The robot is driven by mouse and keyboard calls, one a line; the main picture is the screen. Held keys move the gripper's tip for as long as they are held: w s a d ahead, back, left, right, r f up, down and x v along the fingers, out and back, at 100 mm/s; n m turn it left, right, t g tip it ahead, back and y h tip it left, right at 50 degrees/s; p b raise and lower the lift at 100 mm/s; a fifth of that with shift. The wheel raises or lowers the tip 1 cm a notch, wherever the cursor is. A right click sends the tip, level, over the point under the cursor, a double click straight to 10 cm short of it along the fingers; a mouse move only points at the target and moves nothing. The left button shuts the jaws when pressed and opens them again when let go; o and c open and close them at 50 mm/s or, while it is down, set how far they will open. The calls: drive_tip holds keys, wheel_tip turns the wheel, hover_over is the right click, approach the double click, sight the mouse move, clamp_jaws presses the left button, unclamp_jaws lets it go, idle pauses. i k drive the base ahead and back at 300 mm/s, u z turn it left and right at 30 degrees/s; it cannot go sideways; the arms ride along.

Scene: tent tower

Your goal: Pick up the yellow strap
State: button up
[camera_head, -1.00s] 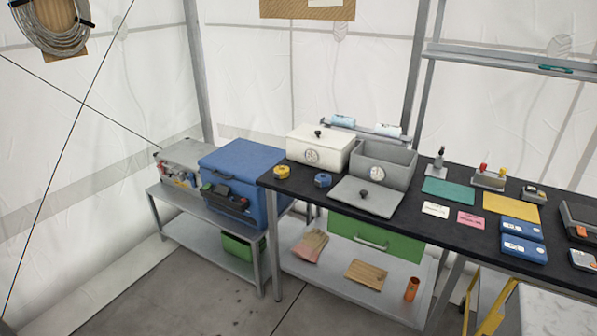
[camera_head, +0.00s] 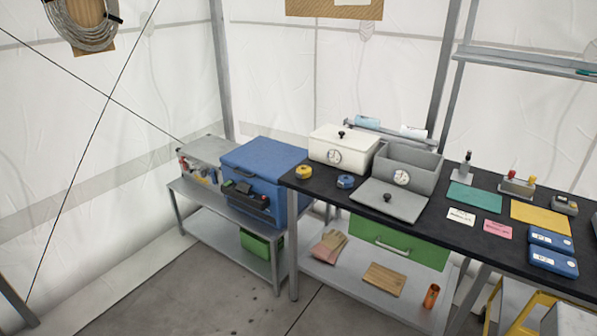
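A small yellow roll, likely the yellow strap (camera_head: 303,172), lies on the left end of the black-topped table (camera_head: 326,191), in front of the white box. A similar blue roll (camera_head: 346,182) lies just to its right. The yellow roll looks coiled and rests flat on the table. My gripper is not in view.
A white lidded box (camera_head: 340,150) and an open grey box (camera_head: 408,168) stand behind the rolls. A grey lid (camera_head: 391,200) lies in front. A blue chest (camera_head: 262,172) stands on a lower bench to the left.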

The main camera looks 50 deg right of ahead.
sight(303, 170)
drive_tip(key=i, duration=0.95)
drive_tip(key=z, duration=0.05)
